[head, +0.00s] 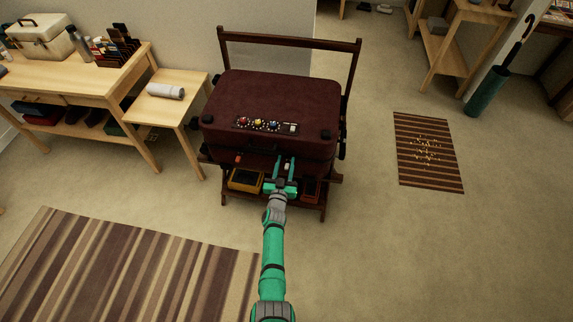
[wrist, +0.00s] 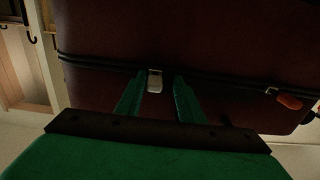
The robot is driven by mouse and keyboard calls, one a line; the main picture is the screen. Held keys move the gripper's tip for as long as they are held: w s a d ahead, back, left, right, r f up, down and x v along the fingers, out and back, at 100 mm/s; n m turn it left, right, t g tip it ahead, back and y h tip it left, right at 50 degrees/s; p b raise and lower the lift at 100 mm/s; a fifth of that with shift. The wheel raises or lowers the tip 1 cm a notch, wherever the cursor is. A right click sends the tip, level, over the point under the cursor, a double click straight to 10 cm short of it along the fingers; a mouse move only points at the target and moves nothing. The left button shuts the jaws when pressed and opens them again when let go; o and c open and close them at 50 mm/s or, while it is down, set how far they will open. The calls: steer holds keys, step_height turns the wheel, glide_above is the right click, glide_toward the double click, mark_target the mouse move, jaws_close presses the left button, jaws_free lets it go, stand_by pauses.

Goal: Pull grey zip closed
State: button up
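A closed maroon suitcase (head: 262,105) lies on a dark wooden stand, and its front side fills much of the wrist view (wrist: 200,35). A dark zip line (wrist: 215,82) runs along that side. A small grey zip pull (wrist: 155,80) hangs on it, between the two fingers of my gripper (wrist: 158,76). In the head view my gripper (head: 284,162) reaches the suitcase front. The fingers are apart, with a gap on both sides of the grey pull. An orange-red pull (wrist: 289,102) sits farther along the zip at the right of the wrist view.
Below the suitcase, the stand (head: 323,205) holds a yellow box (head: 245,180). A small wooden table (head: 163,103) with a grey roll stands to the left. A striped rug (head: 130,275) lies at front left and a striped mat (head: 427,150) at right.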

steer(key=shift+s+d+f, duration=0.15)
steer(key=shift+d, duration=0.05)
steer(key=shift+s, duration=0.2)
steer(key=v, duration=1)
steer(key=shift+s+a, duration=0.15)
stand_by(0.4)
steer(key=s+d+r+n+y, duration=0.2)
steer(key=s+r, duration=0.1)
steer(key=s, duration=1)
steer(key=s+d+r+n+y, duration=0.2)
steer(key=s+r, duration=0.1)
steer(key=s, duration=1.1)
steer(key=s+a+r+g, duration=0.1)
steer(key=s+a+r, duration=0.2)
steer(key=s+r, duration=0.5)
steer(key=s+a+r+m+g, duration=0.1)
steer(key=s+a+r, duration=0.3)
steer(key=s+r, duration=0.4)
steer(key=shift+f+v, duration=0.25)
steer(key=shift+v, duration=0.8)
